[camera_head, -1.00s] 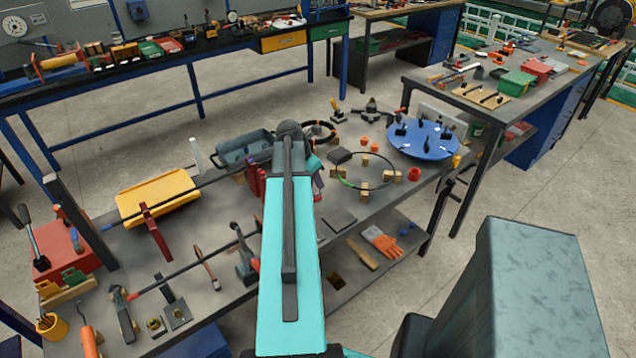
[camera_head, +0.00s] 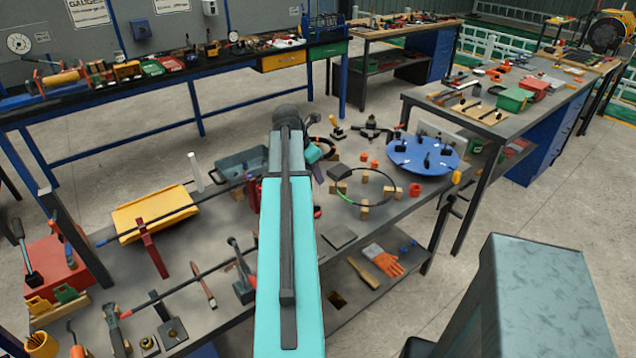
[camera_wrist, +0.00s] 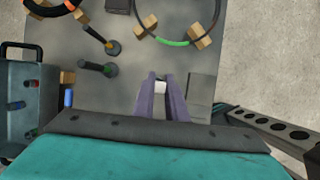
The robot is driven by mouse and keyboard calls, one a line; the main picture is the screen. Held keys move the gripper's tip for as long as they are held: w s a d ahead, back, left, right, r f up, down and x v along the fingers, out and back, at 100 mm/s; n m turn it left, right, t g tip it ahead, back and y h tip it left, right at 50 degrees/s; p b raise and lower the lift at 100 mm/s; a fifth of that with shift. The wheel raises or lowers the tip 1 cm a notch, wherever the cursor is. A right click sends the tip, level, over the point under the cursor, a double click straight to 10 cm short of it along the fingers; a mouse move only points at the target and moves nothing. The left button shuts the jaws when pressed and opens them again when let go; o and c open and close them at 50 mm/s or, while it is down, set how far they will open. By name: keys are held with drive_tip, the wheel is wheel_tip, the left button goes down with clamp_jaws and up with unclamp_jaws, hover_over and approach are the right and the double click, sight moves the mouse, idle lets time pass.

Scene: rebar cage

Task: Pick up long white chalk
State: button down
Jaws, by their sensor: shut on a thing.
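My gripper (camera_wrist: 162,86) shows in the wrist view with its two purple fingers close together. A small white piece (camera_wrist: 162,87) sits between the fingertips. It looks like the end of the long white chalk, and the rest of it is hidden. In the head view my gripper (camera_head: 318,172) is mostly behind my teal arm, above the grey table, and its fingertips are too small to judge.
A white upright rod (camera_head: 195,172) stands by the yellow tray (camera_head: 155,212). A wire ring on wooden blocks (camera_head: 364,212) and a blue round plate (camera_head: 424,155) lie to the right. A grey-blue bin (camera_wrist: 20,100) is left of my gripper in the wrist view.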

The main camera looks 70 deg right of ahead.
drive_tip(key=shift+r, duration=0.55)
idle(0.4)
